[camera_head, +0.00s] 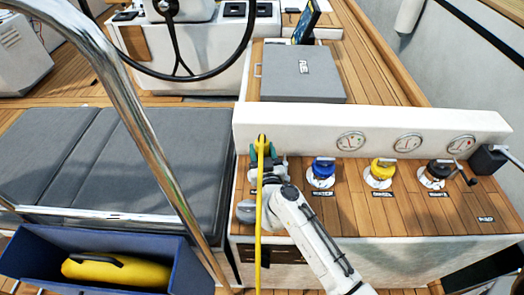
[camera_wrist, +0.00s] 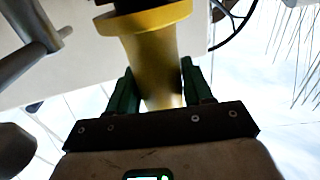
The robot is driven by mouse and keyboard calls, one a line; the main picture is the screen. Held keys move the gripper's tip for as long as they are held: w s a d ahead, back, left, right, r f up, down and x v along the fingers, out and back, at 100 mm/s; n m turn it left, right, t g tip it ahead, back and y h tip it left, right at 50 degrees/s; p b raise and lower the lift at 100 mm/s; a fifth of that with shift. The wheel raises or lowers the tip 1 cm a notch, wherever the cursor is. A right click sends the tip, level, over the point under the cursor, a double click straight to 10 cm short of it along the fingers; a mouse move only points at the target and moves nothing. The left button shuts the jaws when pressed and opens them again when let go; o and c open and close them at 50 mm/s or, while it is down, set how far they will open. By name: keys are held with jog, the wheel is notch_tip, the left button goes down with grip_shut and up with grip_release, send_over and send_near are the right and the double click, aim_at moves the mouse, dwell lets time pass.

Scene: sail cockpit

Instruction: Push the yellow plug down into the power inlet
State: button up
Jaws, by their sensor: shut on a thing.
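The yellow plug (camera_head: 262,141) is upright at the left end of the counter, in front of the white ledge, with its yellow cable (camera_head: 259,230) running straight down the picture. My gripper (camera_head: 264,157) is shut on it. In the wrist view the plug's body (camera_wrist: 150,62) sits between the green fingers of my gripper (camera_wrist: 158,88), and its wider yellow collar lies beyond the fingertips. I cannot make out the power inlet; my gripper and arm cover the counter there. Whether the plug touches anything is not shown.
Blue (camera_head: 323,170), yellow (camera_head: 381,170) and black (camera_head: 436,172) knobs stand on the counter to the right. The white ledge (camera_head: 300,125) with gauges rises behind. A grey rounded fitting (camera_head: 246,211) is close left of my wrist. A steel rail (camera_head: 150,130) crosses at left.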

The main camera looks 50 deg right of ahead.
jog(key=shift+f, duration=0.45)
jog(key=o, duration=1)
jog(key=p+v, duration=0.2)
jog(key=v, duration=0.9)
dwell(0.5)
